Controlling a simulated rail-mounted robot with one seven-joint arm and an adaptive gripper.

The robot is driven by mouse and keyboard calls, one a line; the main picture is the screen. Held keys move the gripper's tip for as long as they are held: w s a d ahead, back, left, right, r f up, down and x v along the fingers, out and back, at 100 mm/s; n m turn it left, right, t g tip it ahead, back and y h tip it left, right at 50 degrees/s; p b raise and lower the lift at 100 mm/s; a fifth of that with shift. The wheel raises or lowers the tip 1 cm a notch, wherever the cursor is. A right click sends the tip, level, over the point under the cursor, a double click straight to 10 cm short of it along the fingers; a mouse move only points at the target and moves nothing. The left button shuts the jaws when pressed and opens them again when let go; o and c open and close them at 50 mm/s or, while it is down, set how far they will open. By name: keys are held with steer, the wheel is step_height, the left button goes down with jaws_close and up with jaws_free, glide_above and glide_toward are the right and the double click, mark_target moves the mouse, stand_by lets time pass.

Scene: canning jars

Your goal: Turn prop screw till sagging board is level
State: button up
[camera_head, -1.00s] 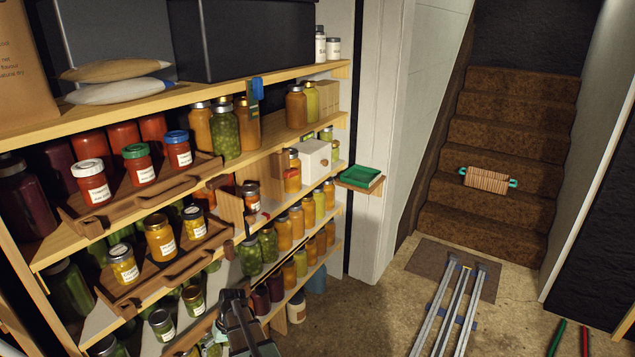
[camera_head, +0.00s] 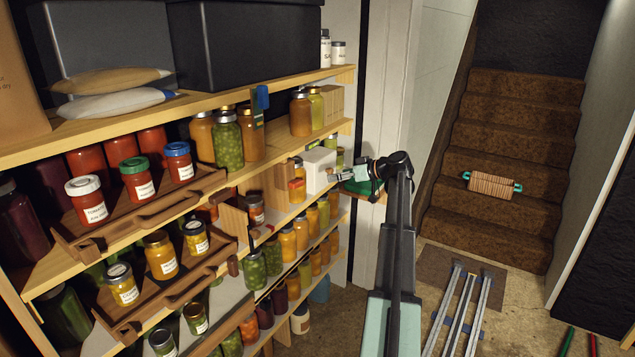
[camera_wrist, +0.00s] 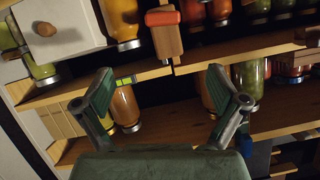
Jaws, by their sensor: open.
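The prop looks like a short wooden block with an orange-red end (camera_wrist: 166,40), under the shelf board. It also shows beside the white box in the head view (camera_head: 297,184). I cannot make out its screw thread. The shelf board (camera_wrist: 75,88) has a dark seam close to the block. A small yellow-green level vial (camera_wrist: 125,81) sits on the board's edge. My gripper (camera_wrist: 165,78) is open and empty, its fingers apart below the block in the wrist view, which looks upside down. In the head view my gripper (camera_head: 350,176) is right of the white box.
A white box (camera_head: 319,168) with a wooden knob stands close by. Orange jars (camera_head: 300,112) stand on the board above. Many jars crowd the shelves. Open floor and stairs lie right.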

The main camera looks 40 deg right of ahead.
mark_target(300, 182)
steer(key=shift+n, duration=0.3)
steer(key=p+x, duration=0.1)
steer(key=x, duration=0.5)
steer(key=p+x, duration=0.2)
steer(key=x, duration=0.3)
steer(key=p+x, duration=0.1)
steer(key=x, duration=0.5)
steer(key=shift+w+a, duration=0.25)
steer(key=shift+a, duration=0.15)
steer(key=c, duration=1.1)
